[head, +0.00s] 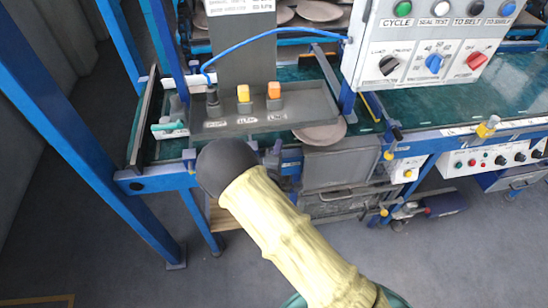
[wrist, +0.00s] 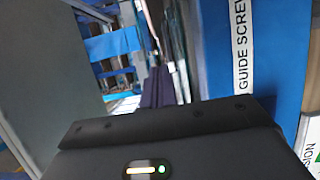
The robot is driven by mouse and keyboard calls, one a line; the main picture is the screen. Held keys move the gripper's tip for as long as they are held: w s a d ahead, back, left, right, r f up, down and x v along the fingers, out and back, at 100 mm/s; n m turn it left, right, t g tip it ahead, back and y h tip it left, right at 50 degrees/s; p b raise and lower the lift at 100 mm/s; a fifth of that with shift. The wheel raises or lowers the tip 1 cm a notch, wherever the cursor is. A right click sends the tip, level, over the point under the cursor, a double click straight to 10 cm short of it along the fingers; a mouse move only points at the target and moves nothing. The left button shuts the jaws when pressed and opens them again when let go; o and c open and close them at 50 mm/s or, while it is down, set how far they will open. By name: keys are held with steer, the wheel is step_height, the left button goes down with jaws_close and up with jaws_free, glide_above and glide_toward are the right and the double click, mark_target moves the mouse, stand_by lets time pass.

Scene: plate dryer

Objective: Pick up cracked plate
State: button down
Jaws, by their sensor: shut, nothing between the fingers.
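A round greyish-brown plate (head: 320,134) lies on the green belt, partly hidden behind the grey control tray. Two more plates show on the upper level at the top, one at the middle (head: 320,10) and one to its left (head: 281,14). I cannot tell which plate is cracked. My arm, in a pale yellow sleeve, reaches up from the bottom with a dark rounded end, in front of the machine and below the tray. In the wrist view my gripper's narrow dark fingers (wrist: 158,88) are together and empty. No plate is recognisable in that view.
The grey control tray (head: 262,120) with yellow and orange buttons juts out near my arm. A blue hose (head: 270,36) arches above it. A switch panel (head: 428,50) hangs at the right. A blue post (wrist: 240,60) marked "GUIDE SCREW" stands close at right in the wrist view.

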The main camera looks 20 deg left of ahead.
steer(key=shift+w+a+r, duration=0.1)
steer(key=shift+w, duration=0.75)
steer(key=d, duration=0.1)
steer(key=w+d+p, duration=0.1)
steer(key=shift+d, duration=0.3)
steer(key=shift+w+d, duration=0.2)
steer(key=shift+d, duration=0.3)
